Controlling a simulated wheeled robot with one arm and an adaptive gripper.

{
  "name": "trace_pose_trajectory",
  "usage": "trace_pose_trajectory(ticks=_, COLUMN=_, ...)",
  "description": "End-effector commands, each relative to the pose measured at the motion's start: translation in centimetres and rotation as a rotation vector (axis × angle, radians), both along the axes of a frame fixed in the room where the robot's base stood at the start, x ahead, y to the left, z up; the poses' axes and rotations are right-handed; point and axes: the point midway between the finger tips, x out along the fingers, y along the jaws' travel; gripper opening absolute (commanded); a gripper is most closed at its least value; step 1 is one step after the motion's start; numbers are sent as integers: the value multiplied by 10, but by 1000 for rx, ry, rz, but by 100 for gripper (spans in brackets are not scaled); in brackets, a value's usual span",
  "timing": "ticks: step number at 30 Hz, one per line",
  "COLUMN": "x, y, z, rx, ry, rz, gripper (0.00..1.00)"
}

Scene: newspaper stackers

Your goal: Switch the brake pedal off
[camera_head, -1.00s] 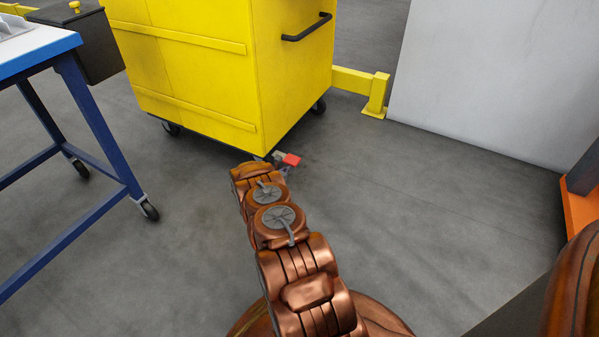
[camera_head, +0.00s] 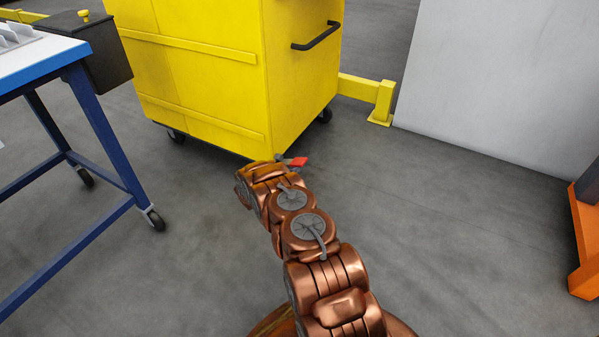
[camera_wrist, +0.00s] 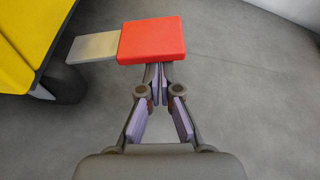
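The brake pedal is a red block (camera_wrist: 152,40) with a pale metal plate (camera_wrist: 93,47) to its left, low by the cart's wheel. In the head view the red pedal (camera_head: 299,162) shows just past the end of my arm, at the cart's bottom corner. My gripper (camera_wrist: 160,75) points at the red block's near edge in the wrist view. Its fingertips are together with nothing visible between them. The tips meet the block's near edge in the picture; I cannot tell whether they touch it.
The yellow cart (camera_head: 205,75) stands on black casters, with a dark handle (camera_head: 317,36) on its side. A blue-legged table (camera_head: 104,140) is at left. A grey panel (camera_head: 500,80) and an orange frame (camera_head: 583,240) are at right. The floor (camera_head: 450,230) between is clear.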

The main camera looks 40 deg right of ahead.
Motion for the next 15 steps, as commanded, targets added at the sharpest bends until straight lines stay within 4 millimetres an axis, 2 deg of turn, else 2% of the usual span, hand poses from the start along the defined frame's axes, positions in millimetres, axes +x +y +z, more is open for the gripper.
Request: trace_pose_trajectory(ticks=15, x=3, y=-1, z=6, rx=-8, ry=-9, rz=1, gripper=0)
